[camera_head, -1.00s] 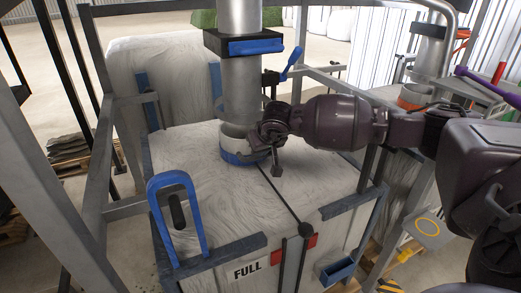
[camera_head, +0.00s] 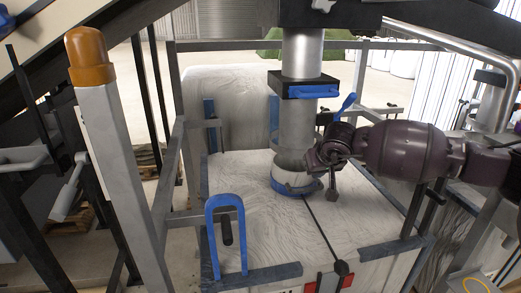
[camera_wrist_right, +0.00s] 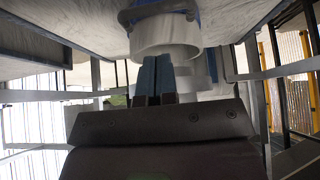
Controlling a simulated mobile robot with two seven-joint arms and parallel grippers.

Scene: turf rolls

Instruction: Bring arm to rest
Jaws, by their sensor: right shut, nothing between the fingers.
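My right arm (camera_head: 405,150) reaches in from the right in the head view. Its gripper (camera_head: 318,164) is at the right side of a white collar with a blue band (camera_head: 292,178), below a metal pipe (camera_head: 299,120). I cannot tell whether it touches the collar. In the right wrist view the two blue-tipped fingers (camera_wrist_right: 155,78) are together with nothing between them, and the white collar (camera_wrist_right: 165,38) is just beyond. My left gripper is in neither view.
A large white bag (camera_head: 265,215) fills the frame under the pipe. A blue handle (camera_head: 226,235) stands at its front left. A grey post with an orange cap (camera_head: 91,58) rises at left. A blue-handled clamp (camera_head: 305,91) sits around the pipe.

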